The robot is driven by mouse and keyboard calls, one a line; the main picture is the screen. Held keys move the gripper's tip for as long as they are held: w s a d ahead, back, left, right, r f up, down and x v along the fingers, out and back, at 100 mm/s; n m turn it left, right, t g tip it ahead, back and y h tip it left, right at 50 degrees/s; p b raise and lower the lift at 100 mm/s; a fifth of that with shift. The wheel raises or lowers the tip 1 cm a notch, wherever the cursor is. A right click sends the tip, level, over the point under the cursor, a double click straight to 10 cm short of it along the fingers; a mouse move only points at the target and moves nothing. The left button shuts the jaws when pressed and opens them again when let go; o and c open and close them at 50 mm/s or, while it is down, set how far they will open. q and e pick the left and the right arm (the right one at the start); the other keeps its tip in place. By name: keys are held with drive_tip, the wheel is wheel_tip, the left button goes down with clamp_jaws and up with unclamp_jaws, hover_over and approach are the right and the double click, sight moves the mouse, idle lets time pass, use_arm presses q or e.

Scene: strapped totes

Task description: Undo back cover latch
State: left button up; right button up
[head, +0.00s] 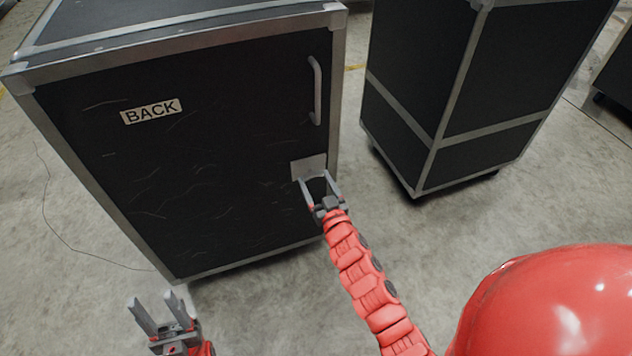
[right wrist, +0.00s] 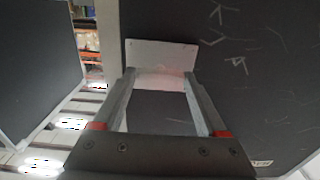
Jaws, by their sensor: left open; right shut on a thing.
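The black case has a back cover (head: 200,150) marked with a BACK label (head: 151,111). The latch (head: 307,165) is a pale metal plate near the cover's right edge, below the handle. My right gripper (head: 317,180) is at the latch, its two fingers spread to either side and shut on it. In the right wrist view the latch plate (right wrist: 163,53) shows beyond the fingertips, with a pale part between them. The exact grip is hard to see. My left gripper (head: 153,300) is open and empty, low in front of the case.
A grey vertical handle (head: 317,90) is on the cover above the latch. A second black case (head: 455,100) stands to the right, with a gap of floor between the two. A thin dark line (head: 60,236) lies on the concrete floor at left. Floor in front is clear.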

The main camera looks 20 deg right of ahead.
drive_tip(key=shift+n, duration=0.3)
drive_tip(key=n+b, duration=0.4)
drive_tip(key=n, duration=1.3)
drive_tip(key=shift+n, duration=0.3)
idle(0.5)
drive_tip(key=o, duration=1.3)
drive_tip(key=shift+s, duration=0.1)
